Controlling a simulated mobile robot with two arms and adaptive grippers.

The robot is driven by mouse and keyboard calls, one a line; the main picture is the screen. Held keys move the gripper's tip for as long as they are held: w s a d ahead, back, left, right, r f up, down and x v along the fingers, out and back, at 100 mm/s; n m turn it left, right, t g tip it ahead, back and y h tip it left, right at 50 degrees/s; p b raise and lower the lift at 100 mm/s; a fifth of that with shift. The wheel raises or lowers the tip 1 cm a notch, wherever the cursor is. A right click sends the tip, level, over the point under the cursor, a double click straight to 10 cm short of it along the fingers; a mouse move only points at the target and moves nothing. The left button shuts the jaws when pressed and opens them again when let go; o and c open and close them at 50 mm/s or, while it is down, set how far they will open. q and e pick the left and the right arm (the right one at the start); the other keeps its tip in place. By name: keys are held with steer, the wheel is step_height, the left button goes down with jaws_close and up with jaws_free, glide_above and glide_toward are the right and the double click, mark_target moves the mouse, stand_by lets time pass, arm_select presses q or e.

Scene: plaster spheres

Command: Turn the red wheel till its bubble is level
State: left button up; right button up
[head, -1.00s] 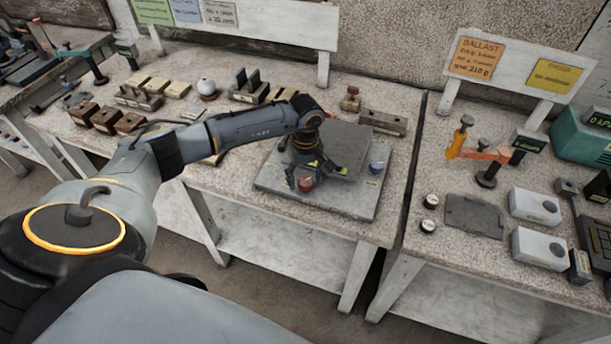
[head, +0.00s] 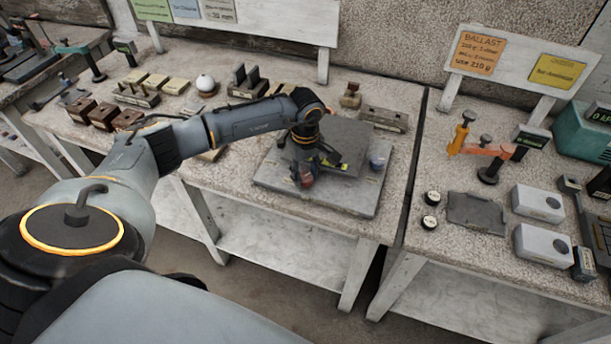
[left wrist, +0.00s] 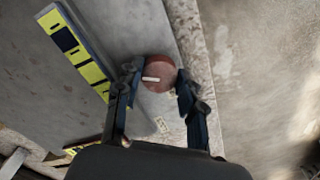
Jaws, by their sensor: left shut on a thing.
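The red wheel (left wrist: 158,73), a round knob with a pale mark across its top, sits near the edge of a grey plate (head: 350,203) on the middle table. It also shows in the head view (head: 307,181), partly covered by the gripper. My left gripper (head: 303,176) reaches down over it and is shut on it, one finger on each side, as the left wrist view (left wrist: 160,78) shows. A yellow strip with dark segments (left wrist: 76,50), perhaps the bubble vial, lies beside the wheel; I cannot make out a bubble. My right gripper is out of view.
A blue-grey wheel (head: 379,160) stands at the plate's right side. Blocks and a white sphere (head: 205,84) stand at the table's back. The right table holds a dark flat plate (head: 477,213) and white boxes (head: 538,204).

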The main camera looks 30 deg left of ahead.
arm_select(q)
steer(key=n+b, duration=0.3)
steer(key=n, duration=0.2)
steer(key=shift+w+f+n, duration=0.1)
steer(key=shift+n, duration=0.2)
steer(key=n+b, duration=0.2)
steer(key=n, duration=0.3)
steer(key=shift+b, duration=0.3)
steer(key=n+b, duration=0.1)
steer(key=n, duration=0.5)
steer(key=shift+a+n+b, duration=0.1)
steer(key=shift+n+b, duration=0.2)
steer(key=shift+b, duration=0.1)
steer(key=n+b, duration=0.1)
steer(key=n, duration=1.4)
steer(key=shift+a+n, duration=0.1)
steer(key=shift+n, duration=0.2)
steer(key=n+p, duration=0.1)
steer(key=n, duration=0.3)
steer(key=shift+r, duration=0.2)
steer(key=n+p, duration=0.1)
steer(key=n, duration=0.4)
steer(key=shift+n, duration=0.3)
